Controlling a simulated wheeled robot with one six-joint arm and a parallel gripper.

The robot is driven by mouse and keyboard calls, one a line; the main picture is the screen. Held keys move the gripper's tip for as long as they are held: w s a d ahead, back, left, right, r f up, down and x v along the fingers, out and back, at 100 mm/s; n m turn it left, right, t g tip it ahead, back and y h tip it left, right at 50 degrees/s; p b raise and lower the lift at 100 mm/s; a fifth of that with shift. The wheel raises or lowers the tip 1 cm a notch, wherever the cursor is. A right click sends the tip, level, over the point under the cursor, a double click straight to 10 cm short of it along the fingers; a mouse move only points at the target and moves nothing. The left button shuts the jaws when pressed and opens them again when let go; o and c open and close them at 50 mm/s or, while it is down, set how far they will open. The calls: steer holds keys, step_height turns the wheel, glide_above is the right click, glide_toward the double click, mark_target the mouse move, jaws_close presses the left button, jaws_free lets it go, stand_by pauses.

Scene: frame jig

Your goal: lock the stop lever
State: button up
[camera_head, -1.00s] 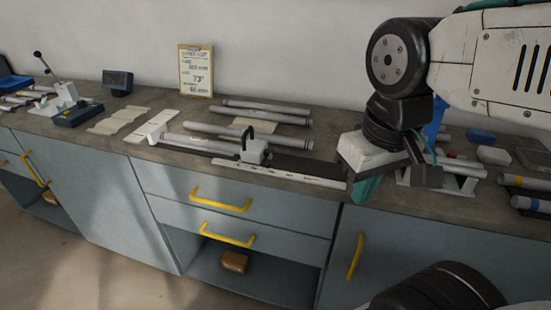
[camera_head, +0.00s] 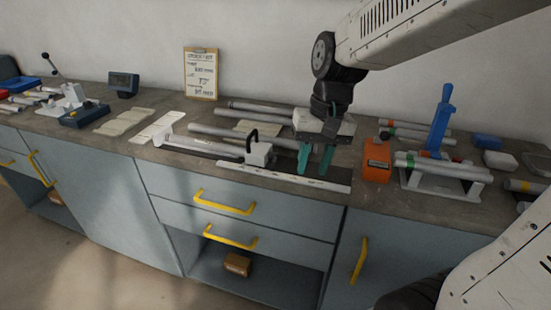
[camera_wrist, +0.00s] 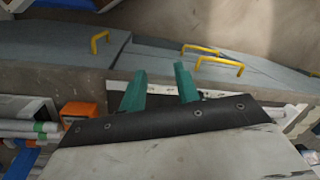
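The stop block (camera_head: 258,154) is a small white block with a black, arched lever (camera_head: 251,139) on top. It sits on the dark rail of the jig (camera_head: 200,147), which has a white front scale strip (camera_head: 285,178). A grey tube lies along the rail to its left. The lever stands upright; I cannot tell whether it is locked. My gripper (camera_head: 315,162) is to the right of the stop block, apart from it, with its teal fingers pointing down over the rail's right part. In the wrist view the fingers (camera_wrist: 160,88) are spread, with nothing between them.
An orange device (camera_head: 377,160) and a white stand with tubes and a blue upright clamp (camera_head: 440,122) are to the right. More tubes (camera_head: 262,107) lie behind the jig. A clipboard (camera_head: 200,73) leans on the wall. Yellow-handled drawers (camera_head: 223,202) are below the bench edge.

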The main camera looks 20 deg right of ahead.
steer(key=w+f+m, duration=0.2)
steer(key=w, duration=0.5)
steer(key=m+t+y, duration=0.1)
steer(key=m+t, duration=0.1)
glide_toward(274, 162)
steer(key=f, duration=0.1)
steer(key=x, duration=0.7)
steer(key=shift+w+a+f, duration=0.25)
steer(key=shift+f, duration=0.1)
jaws_close()
